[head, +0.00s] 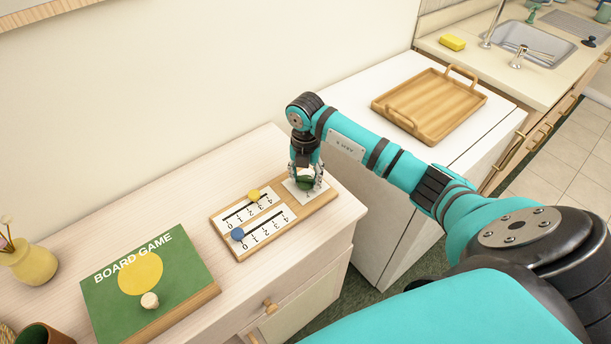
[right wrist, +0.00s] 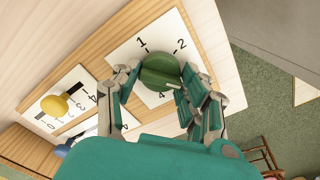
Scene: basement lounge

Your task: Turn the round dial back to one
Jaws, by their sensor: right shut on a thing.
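The round green dial (right wrist: 158,70) sits on a white plate marked 1, 2 and 4 on the wooden board (head: 327,203). In the right wrist view its white pointer mark points to the lower right, away from the 1 and 2, toward a spot covered by a finger. The dial also shows small in the head view (head: 304,184). My right gripper (head: 305,182) comes down from above with its fingers on both sides of the dial, shut on it. My left gripper is out of view.
On the same board are a yellow slider knob (head: 253,195) and a blue slider knob (head: 238,234). A green board game box (head: 190,262) lies to the left on the cabinet. A wooden tray (head: 432,102) stands on the white cabinet at right.

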